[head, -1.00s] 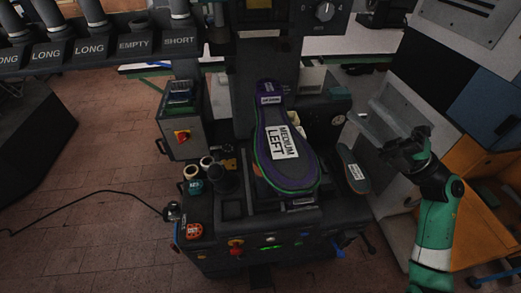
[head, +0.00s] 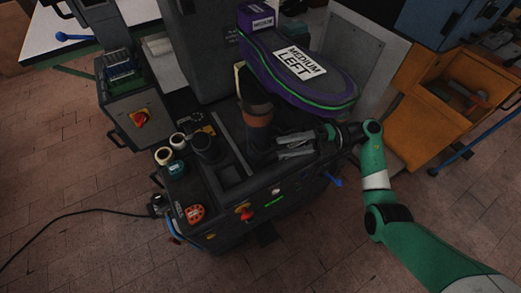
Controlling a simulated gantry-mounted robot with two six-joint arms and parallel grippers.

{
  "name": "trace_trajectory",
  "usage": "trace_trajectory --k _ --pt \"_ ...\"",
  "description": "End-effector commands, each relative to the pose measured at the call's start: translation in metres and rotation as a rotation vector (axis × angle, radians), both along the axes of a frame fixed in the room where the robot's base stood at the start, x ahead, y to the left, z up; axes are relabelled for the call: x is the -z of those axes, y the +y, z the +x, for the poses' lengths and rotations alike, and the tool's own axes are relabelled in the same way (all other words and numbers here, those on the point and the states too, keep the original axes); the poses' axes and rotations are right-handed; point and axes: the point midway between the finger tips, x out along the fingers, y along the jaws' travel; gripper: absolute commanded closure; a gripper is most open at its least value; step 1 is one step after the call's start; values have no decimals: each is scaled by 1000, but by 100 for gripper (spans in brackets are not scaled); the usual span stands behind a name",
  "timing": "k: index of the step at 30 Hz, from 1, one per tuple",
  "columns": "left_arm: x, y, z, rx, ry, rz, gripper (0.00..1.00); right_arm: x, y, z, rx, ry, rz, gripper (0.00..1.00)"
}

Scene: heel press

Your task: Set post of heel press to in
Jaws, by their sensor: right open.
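The heel press (head: 215,75) stands in the middle, with its dark control base below. A dark post (head: 256,112) with a brown band stands upright on it, under the left end of the purple form (head: 325,88) labelled MEDIUM LEFT. The form hides the post's top. My right gripper (head: 281,147) reaches in from the right, low at the post's right side. Its two grey fingers point left and are apart with nothing seen between them. I cannot tell whether they touch the post. My left gripper is not in view.
Tape rolls (head: 170,148), a dark knob (head: 207,148) and a red round item (head: 194,214) sit on the base's left part. A switch box (head: 135,105) stands at left. An orange cabinet (head: 440,105) is at right.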

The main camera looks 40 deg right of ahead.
Motion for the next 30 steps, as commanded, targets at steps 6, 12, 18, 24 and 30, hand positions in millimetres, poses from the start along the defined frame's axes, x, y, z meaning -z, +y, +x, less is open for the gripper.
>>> trace_trajectory --k 6,12,18,24,30 --pt "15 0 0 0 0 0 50 7 40 26 -2 -2 -1 50" --pt "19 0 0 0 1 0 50 6 56 38 -1 -2 0 50" --pt "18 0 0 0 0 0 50 5 57 39 1 -2 1 50" --pt "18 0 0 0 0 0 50 5 57 39 1 -1 0 76" --pt "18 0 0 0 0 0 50 7 57 38 2 1 -1 100"
